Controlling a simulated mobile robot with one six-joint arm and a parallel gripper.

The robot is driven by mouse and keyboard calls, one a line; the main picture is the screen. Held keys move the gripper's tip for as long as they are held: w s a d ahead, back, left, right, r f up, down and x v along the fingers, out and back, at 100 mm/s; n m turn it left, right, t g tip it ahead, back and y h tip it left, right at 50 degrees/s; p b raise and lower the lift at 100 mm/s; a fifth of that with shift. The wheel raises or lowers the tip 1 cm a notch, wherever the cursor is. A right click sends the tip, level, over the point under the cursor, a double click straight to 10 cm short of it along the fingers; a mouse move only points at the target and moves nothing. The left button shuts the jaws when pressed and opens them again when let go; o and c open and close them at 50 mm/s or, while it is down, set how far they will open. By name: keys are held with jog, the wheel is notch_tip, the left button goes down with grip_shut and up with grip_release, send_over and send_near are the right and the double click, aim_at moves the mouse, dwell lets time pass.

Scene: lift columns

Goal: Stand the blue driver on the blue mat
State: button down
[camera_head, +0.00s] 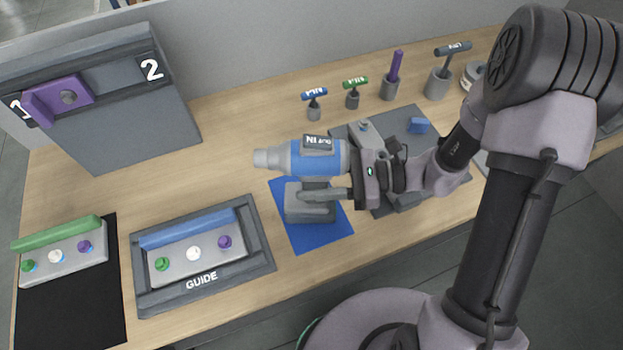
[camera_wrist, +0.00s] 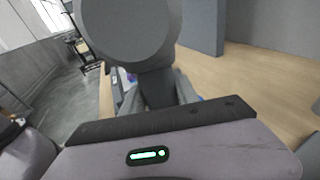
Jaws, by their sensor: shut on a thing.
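The blue driver (camera_head: 319,157) is upright, its blue body level and its grey nose pointing left in the head view. Its grey foot (camera_head: 309,207) is over the blue mat (camera_head: 325,234); I cannot tell whether it touches the mat. My gripper (camera_head: 333,194) reaches in from the right and is shut on the driver's handle, below the body. In the wrist view the driver's round grey rear end (camera_wrist: 127,28) fills the top, and the dark handle sits between the fingers of my gripper (camera_wrist: 157,90). The foot is hidden there.
A guide tray (camera_head: 203,283) with a blue-topped block lies left of the mat. A black mat (camera_head: 70,310) with a green-topped block is farther left. A grey panel (camera_head: 110,95) with a purple bracket stands behind. Small tools (camera_head: 313,98) stand at the back; a grey tray (camera_head: 412,125) is right.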

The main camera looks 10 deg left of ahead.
jog(key=c, duration=0.8)
grip_release()
jog(key=shift+c, duration=0.2)
